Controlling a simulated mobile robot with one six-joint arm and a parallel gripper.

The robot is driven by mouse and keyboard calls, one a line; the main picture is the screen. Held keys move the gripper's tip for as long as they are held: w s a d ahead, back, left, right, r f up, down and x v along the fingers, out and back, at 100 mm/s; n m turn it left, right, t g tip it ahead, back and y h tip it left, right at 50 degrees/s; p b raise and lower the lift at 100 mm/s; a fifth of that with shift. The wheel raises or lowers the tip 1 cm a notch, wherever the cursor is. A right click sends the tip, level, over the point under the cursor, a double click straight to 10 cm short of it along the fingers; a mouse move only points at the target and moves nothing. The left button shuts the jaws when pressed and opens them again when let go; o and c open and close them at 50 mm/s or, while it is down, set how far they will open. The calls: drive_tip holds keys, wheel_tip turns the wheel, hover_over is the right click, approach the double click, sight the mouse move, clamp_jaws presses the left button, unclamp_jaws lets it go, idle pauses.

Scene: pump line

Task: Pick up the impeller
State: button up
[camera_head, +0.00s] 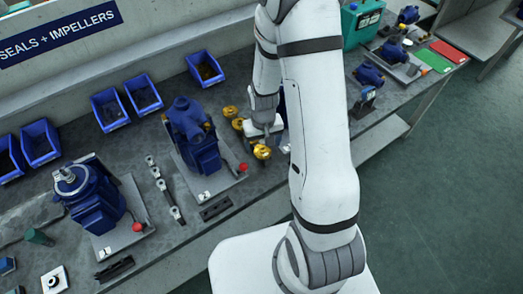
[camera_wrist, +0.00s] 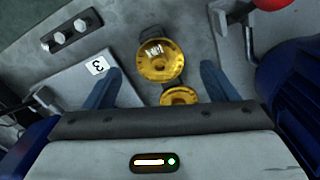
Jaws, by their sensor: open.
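A round golden impeller (camera_wrist: 160,69) with a small white tag lies on the grey bench in the wrist view, between the fingers of my gripper (camera_wrist: 161,68). A second, smaller-looking golden part (camera_wrist: 180,97) sits closer to the palm and is partly hidden by it. My gripper is open, with one blue-grey finger on each side and nothing held. In the head view my gripper (camera_head: 264,130) is low over the bench, with golden parts at its left (camera_head: 230,111) and just below it (camera_head: 262,151). Contact with the fingers cannot be told.
A blue pump (camera_head: 190,135) with a red knob (camera_head: 243,167) stands left of my gripper. Another blue pump (camera_head: 92,200) is farther left. Blue bins (camera_head: 142,95) line the wall. In the wrist view a plate numbered 3 (camera_wrist: 75,85) lies by the left finger.

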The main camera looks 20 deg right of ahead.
sight(263, 151)
drive_tip(key=shift+f, duration=1.15)
drive_tip(key=shift+c, duration=0.2)
drive_tip(key=c, duration=1)
drive_tip(key=shift+r, duration=0.1)
